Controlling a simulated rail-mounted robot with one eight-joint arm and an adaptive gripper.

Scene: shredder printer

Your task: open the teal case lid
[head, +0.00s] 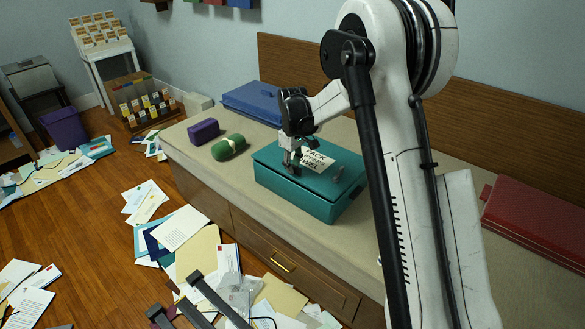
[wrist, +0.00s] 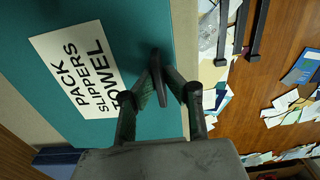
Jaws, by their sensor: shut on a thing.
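The teal case (head: 300,198) stands on the beige bench top, and its lid (head: 318,190) lies flat and looks shut. A white card (head: 315,162) reading "PACK SLIPPERS TOWEL" lies on the lid; it also shows in the wrist view (wrist: 78,70). My gripper (head: 290,166) points down at the lid's near left part, beside the card.
A green roll (head: 228,147) and a purple box (head: 203,130) lie left of the case. A blue case (head: 255,100) is behind it, a red case (head: 535,212) far right. Papers (head: 180,228) litter the floor. The bench front left is clear.

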